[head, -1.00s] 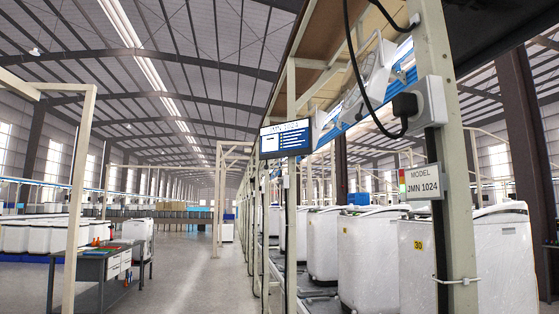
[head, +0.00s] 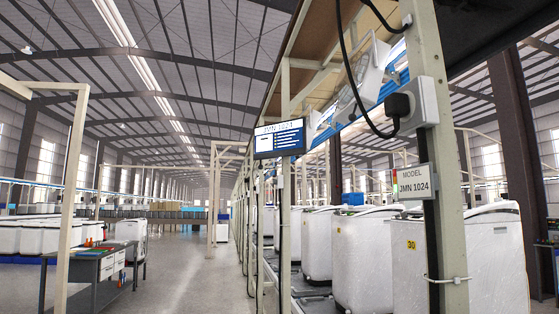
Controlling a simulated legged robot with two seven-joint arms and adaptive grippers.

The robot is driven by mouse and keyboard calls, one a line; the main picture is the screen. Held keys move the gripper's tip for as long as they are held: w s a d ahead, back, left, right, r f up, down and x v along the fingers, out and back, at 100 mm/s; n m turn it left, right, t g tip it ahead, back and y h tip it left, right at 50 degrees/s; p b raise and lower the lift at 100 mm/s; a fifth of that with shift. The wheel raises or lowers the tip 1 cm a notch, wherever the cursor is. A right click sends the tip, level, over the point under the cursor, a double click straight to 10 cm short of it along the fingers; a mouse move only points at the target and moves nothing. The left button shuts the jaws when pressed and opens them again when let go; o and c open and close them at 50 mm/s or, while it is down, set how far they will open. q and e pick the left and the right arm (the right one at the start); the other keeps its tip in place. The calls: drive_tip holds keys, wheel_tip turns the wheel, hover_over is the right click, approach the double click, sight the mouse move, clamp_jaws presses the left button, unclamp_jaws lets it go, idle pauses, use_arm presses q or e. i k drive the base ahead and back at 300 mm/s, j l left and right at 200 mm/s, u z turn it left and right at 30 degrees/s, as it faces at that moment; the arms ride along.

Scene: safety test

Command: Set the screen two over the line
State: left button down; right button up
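A dark screen (head: 280,139) with blue and white panels and the heading "JMN 1024" hangs on a pale post of the line, a little right of the middle in the head view. The line (head: 318,290) runs from the right foreground into the distance. It carries several white washing machines (head: 362,255) standing upright in a row. A model sign (head: 413,183) reading "MODEL JMN 1024" is on the near post. Neither of my grippers shows in the head view.
A near post (head: 440,130) with a black plug and cable (head: 398,105) stands at the right. A dark workbench (head: 95,270) with drawers stands at the lower left beside a pale frame (head: 70,190). The aisle floor (head: 195,275) between is clear.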

sight(285, 139)
drive_tip(key=i+j+u, duration=0.4)
drive_tip(key=i+j, duration=0.35)
drive_tip(key=i+z, duration=0.1)
drive_tip(key=i, duration=0.4)
drive_tip(key=i+j, duration=0.15)
drive_tip(key=i, duration=0.35)
drive_tip(key=i+j+z, duration=0.15)
drive_tip(key=i, duration=0.35)
drive_tip(key=i+j+z, duration=0.1)
drive_tip(key=i, duration=0.4)
